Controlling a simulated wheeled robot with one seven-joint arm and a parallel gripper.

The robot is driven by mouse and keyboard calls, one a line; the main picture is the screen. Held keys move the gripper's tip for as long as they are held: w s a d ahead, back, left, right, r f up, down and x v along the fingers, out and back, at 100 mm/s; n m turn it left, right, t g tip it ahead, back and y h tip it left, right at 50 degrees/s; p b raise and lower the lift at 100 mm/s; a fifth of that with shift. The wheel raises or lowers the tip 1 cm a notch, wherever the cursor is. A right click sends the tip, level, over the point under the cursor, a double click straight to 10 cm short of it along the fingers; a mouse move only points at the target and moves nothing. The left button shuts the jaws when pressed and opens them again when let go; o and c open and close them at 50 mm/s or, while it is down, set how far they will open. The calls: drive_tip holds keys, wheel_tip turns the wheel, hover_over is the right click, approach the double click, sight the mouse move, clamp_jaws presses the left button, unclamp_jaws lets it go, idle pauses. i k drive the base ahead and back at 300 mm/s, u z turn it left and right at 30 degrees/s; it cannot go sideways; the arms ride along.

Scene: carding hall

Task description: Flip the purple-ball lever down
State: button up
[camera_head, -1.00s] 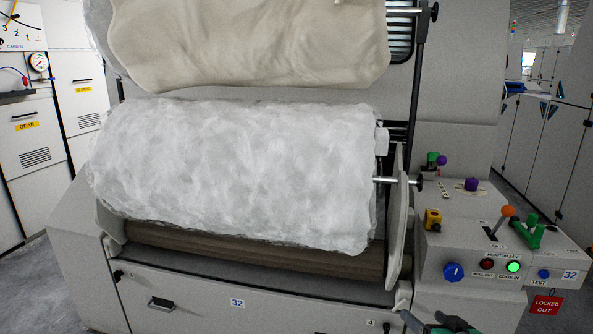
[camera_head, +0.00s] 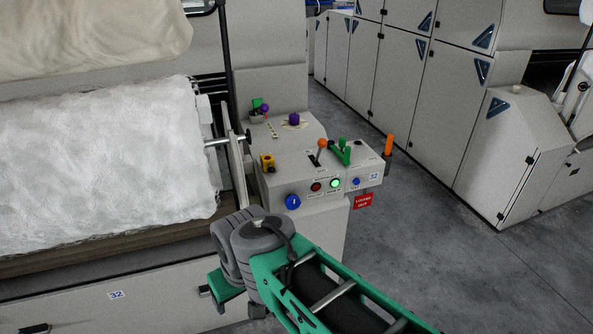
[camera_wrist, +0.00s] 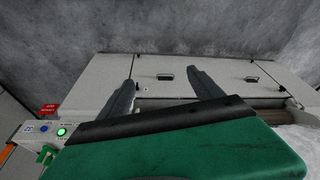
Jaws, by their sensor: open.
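The purple-ball lever (camera_head: 264,107) is small and stands at the back left of the control box, beside a green block. Its exact tilt is too small to tell. The control box (camera_head: 285,185) is pale grey and stands to the right of the white fibre roll. My gripper (camera_wrist: 161,77) shows in the wrist view with its two dark fingers spread apart and nothing between them. It points at the machine's lower front, well away from the lever. The lever is not visible in the wrist view. In the head view my arm crosses the lower middle, and the fingers are not clearly seen.
An orange-ball lever (camera_head: 322,144), a purple knob (camera_head: 294,119), a green handle (camera_head: 343,152) and a yellow switch (camera_head: 267,162) stand on the box. A red lockout tag (camera_head: 363,201) hangs at its front. Open floor (camera_head: 440,260) lies to the right.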

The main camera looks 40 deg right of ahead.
sight(264, 109)
drive_tip(key=k, duration=0.5)
drive_tip(key=z, duration=0.95)
drive_tip(key=i, duration=1.25)
drive_tip(key=z, duration=0.05)
